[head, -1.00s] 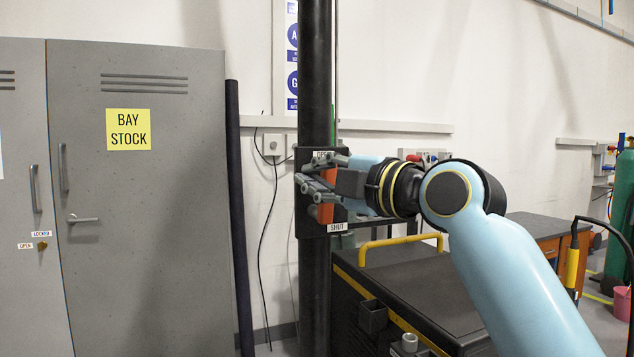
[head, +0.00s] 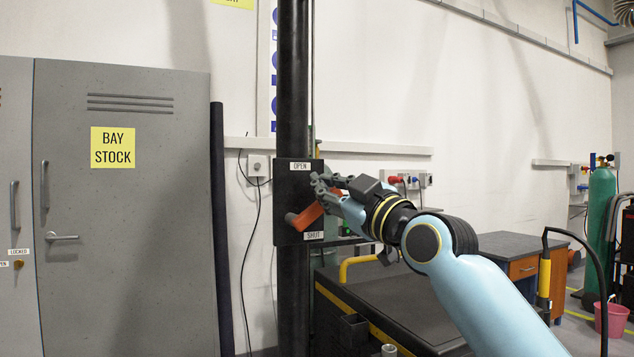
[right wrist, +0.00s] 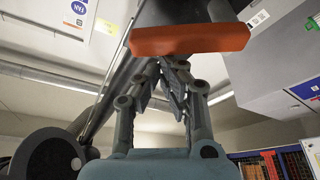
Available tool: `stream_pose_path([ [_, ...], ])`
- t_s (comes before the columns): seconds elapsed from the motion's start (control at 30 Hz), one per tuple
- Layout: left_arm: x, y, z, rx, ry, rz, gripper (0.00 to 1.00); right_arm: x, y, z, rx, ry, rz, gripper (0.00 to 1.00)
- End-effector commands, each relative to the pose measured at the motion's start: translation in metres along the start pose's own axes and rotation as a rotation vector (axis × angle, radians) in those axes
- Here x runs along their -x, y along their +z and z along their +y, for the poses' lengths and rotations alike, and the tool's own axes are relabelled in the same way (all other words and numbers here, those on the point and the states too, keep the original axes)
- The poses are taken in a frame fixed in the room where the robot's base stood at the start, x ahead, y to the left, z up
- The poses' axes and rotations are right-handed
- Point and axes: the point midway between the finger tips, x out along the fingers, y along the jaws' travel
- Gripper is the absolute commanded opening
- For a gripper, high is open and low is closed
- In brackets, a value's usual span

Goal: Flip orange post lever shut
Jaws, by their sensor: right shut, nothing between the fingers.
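The orange lever (head: 308,215) is mounted on a black plate (head: 284,195) on the dark upright post. The plate has an OPEN label (head: 300,166) at the top and a SHUT label (head: 314,236) at the bottom. The lever slants, its left end lower, between the labels and nearer SHUT. My right gripper (head: 320,184) is shut and empty, with its fingertips just above the lever's right part. In the right wrist view the orange lever (right wrist: 190,39) lies across the top, close past the closed fingertips (right wrist: 168,64); contact is unclear. My left gripper is out of view.
A black bench or cart with a yellow handle (head: 356,266) stands below my right arm. Grey lockers (head: 125,220) stand at the left. Wall sockets (head: 410,180) are behind the arm. A green gas cylinder (head: 600,220) stands far right.

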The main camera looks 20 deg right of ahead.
Motion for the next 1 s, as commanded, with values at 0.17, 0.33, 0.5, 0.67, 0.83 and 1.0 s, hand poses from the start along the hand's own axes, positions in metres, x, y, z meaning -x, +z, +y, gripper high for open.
stream_pose_path([
  [0.17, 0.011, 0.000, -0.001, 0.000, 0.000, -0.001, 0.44, 0.003, 0.010, 0.005, -0.158, 0.054, -0.004, 0.00],
  [0.33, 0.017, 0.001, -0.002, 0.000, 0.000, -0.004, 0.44, 0.007, 0.020, 0.006, -0.298, 0.104, -0.003, 0.00],
  [0.5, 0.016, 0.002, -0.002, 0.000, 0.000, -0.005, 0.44, 0.011, 0.030, 0.007, -0.341, 0.119, -0.003, 0.00],
  [0.67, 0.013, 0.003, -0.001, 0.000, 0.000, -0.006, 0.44, 0.013, 0.037, 0.006, -0.339, 0.118, -0.003, 0.00],
  [0.83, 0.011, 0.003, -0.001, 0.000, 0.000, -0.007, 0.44, 0.014, 0.041, 0.006, -0.340, 0.118, -0.003, 0.00],
  [1.0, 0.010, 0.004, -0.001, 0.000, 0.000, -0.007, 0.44, 0.015, 0.043, 0.005, -0.340, 0.118, -0.004, 0.00],
])
